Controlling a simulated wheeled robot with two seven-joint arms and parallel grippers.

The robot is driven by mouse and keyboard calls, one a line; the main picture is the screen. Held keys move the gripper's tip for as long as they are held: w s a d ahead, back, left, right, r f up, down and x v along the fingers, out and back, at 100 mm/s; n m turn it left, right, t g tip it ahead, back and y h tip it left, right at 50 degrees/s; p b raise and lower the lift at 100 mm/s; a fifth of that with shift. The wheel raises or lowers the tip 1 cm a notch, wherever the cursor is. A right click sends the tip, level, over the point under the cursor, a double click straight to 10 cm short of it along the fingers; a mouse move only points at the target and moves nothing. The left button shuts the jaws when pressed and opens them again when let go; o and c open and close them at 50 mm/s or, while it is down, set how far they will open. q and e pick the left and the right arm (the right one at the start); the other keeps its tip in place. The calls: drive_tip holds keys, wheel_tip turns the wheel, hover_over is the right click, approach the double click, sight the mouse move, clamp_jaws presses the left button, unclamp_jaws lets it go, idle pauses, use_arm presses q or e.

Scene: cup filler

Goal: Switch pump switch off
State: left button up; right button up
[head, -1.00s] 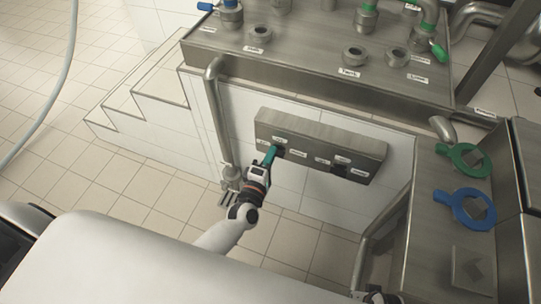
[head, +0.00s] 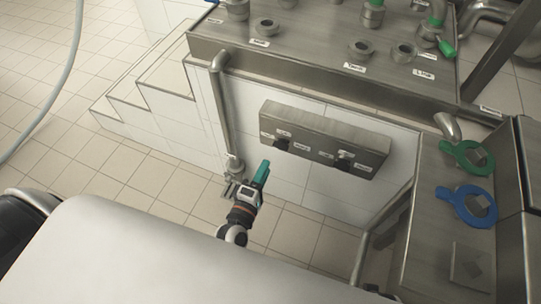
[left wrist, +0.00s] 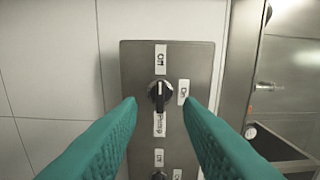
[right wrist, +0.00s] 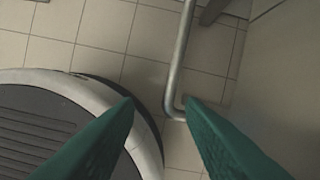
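A steel switch panel (head: 325,136) on the white tiled wall has a left black knob (head: 281,143) and a right black knob (head: 343,160), each with small labels. My left gripper (head: 263,171) is apart from the panel, in front of the left knob. The left wrist view shows that knob (left wrist: 160,95) between the open, empty green fingers. Its handle lies in line with the "Off" label (left wrist: 161,57); an "On" label (left wrist: 183,92) is beside it. The other knob (left wrist: 158,175) is cut off at the bottom. My right gripper (right wrist: 160,102) is open and empty above the floor.
A steel table (head: 315,50) with fittings stands above the panel. A vertical pipe (head: 224,110) runs left of it. On the right, a steel counter (head: 425,215) holds a green ring handle (head: 467,157) and a blue one (head: 467,206). White tiled steps (head: 150,98) are at the left.

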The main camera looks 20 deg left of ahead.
use_arm(q)
drive_tip(key=s, duration=0.3)
drive_tip(key=shift+s+a, duration=0.1)
drive_tip(key=shift+s, duration=0.3)
use_arm(e)
drive_tip(key=shift+w+f, duration=0.15)
drive_tip(key=shift+w, duration=0.2)
drive_tip(key=shift+s, duration=0.2)
